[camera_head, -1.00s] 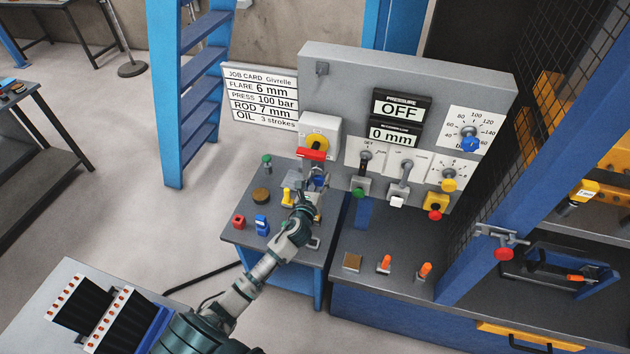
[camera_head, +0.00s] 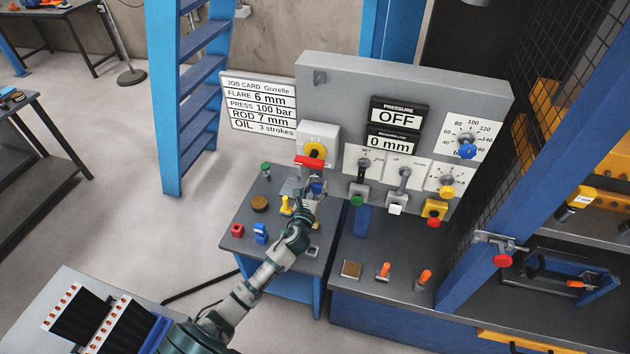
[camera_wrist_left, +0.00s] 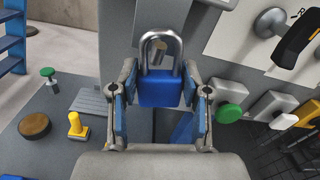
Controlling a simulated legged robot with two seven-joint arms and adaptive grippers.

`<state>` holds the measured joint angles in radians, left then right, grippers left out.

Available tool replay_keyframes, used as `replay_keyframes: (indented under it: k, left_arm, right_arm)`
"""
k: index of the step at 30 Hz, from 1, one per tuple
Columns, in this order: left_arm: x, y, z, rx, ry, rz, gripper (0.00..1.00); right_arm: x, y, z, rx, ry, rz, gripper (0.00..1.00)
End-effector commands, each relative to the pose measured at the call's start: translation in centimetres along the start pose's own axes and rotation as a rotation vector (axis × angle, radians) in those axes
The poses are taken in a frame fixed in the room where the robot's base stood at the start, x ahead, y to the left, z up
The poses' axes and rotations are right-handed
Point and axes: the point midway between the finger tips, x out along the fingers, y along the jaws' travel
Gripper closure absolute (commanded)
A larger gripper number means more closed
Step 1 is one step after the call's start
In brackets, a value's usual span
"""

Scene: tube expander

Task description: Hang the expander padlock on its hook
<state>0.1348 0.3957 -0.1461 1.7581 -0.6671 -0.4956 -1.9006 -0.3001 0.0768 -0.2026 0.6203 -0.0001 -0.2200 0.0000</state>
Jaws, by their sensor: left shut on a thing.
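The blue padlock (camera_wrist_left: 161,90) with its silver shackle upright is held between the fingers of my left gripper (camera_wrist_left: 160,105). In the head view the left gripper (camera_head: 316,190) is in front of the panel's lower left, below the red handle (camera_head: 309,162), and the padlock shows only as a small blue patch. In the left wrist view a short metal peg (camera_wrist_left: 158,56) shows inside the shackle opening. I cannot tell whether the peg passes through the shackle or only stands behind it. My right gripper is not in view.
The grey control panel (camera_head: 345,85) stands behind the gripper, with levers and knobs to its right. The small table (camera_head: 245,215) below holds a yellow stamp-like piece (camera_head: 286,205), a brown disc (camera_head: 260,203), and red and blue pieces. A blue ladder (camera_head: 165,110) stands at left.

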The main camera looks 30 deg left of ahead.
Motion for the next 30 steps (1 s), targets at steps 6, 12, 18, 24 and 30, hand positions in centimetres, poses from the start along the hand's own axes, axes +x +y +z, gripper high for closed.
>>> replay_keyframes:
  k: [6,12,18,24,30]
  left_arm:
    - [0.0,0.2,0.0,0.000,0.000,0.000,0.95]
    - [0.0,0.2,0.0,0.000,0.000,0.001,0.24]
    - [0.0,0.2,0.0,0.000,0.001,0.001,0.24]
    - [-1.7,0.2,-0.2,0.002,0.003,0.000,0.24]
    - [-6.1,0.3,-0.2,0.000,0.003,-0.001,0.24]
  right_arm:
    - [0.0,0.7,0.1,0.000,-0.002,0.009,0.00]
    - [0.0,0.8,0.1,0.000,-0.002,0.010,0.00]
    - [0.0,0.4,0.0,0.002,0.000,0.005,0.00]
    - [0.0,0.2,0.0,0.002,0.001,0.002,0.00]
    - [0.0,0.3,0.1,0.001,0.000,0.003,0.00]
